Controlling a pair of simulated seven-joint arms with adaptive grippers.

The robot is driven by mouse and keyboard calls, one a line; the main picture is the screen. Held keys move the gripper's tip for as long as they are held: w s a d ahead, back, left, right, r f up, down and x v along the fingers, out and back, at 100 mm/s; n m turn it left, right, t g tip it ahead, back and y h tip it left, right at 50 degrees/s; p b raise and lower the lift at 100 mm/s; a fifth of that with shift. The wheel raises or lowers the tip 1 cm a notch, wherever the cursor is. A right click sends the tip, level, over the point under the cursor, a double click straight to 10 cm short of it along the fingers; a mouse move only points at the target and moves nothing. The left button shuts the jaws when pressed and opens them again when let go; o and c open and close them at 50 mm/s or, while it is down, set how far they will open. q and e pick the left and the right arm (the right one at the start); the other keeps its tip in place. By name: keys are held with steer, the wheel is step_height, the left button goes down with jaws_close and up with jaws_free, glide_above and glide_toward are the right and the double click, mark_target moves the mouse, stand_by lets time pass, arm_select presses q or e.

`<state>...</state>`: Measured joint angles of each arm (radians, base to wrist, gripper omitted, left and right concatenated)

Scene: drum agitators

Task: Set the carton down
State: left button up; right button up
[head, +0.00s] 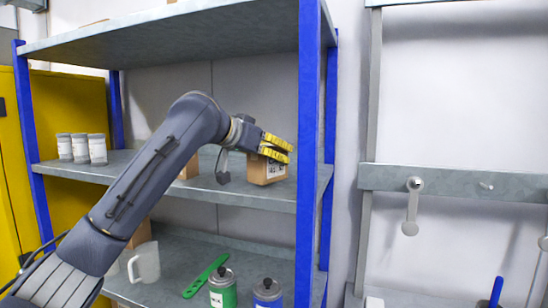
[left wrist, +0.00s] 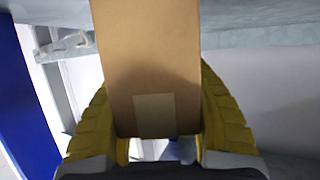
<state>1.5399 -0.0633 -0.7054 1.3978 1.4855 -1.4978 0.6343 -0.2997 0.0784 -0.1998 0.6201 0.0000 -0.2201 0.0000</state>
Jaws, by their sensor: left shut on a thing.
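The carton (head: 267,170) is a small brown box with a printed label. In the head view it is at the right end of the middle shelf (head: 240,193), beside the blue post. It looks upright, at or just above the shelf surface; I cannot tell whether it touches. My left gripper (head: 275,148), with yellow fingers, is shut on the carton near its top. In the left wrist view the carton (left wrist: 150,65) fills the space between the two yellow fingers (left wrist: 158,125). My right gripper is not in view.
A blue post (head: 309,150) stands just right of the carton. Several grey-lidded jars (head: 97,150) stand at the shelf's left. Another brown box (head: 190,167) is partly hidden behind my arm. The lower shelf holds a white mug (head: 146,262), a green tool (head: 206,275) and green (head: 222,290) and blue (head: 267,293) canisters.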

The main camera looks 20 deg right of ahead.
arm_select(q)
steer(key=shift+f, duration=0.45)
steer(key=shift+f, duration=0.1)
steer(key=o, duration=1.2)
steer(key=shift+o, duration=0.2)
steer(key=shift+s+a+r, duration=0.2)
steer(key=shift+a+r, duration=0.05)
steer(key=shift+a, duration=0.1)
steer(key=v, duration=1.1)
